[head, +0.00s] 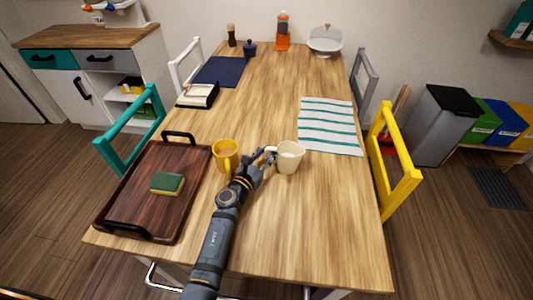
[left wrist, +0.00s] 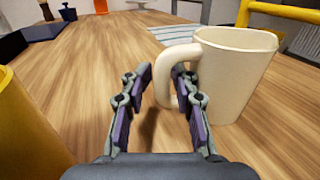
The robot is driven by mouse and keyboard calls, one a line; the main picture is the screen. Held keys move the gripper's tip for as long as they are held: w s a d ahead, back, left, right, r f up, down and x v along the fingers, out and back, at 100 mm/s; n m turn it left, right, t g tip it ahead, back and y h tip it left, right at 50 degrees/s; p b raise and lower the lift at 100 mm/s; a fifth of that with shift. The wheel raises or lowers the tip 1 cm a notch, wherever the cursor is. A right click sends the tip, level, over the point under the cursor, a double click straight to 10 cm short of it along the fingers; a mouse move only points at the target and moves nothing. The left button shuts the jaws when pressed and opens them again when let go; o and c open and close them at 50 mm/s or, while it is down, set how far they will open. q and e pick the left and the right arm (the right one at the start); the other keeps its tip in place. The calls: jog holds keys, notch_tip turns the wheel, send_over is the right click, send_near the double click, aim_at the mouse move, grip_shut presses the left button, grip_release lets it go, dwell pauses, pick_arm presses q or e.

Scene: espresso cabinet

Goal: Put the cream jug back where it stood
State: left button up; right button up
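The cream jug (head: 291,157) stands upright on the wooden table, right of a yellow mug. In the left wrist view the jug (left wrist: 235,75) is at the right, its handle turned toward my gripper. My left gripper (head: 268,160) is low over the table, between the mug and the jug. My right gripper is not in view.
The yellow mug (head: 232,148) stands close left of my gripper. A dark wooden tray (head: 135,190) with a sponge (head: 167,184) is further left. A striped cloth (head: 330,128) lies behind the jug to the right. The table's front right (head: 320,230) is clear.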

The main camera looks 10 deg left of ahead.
pick_arm(q)
jog(key=shift+o, duration=0.2)
jog(key=shift+r, duration=0.2)
jog(key=v, duration=1.1)
jog(key=shift+s+f, duration=0.1)
jog(key=shift+s+a, duration=0.2)
jog(key=shift+s, duration=0.15)
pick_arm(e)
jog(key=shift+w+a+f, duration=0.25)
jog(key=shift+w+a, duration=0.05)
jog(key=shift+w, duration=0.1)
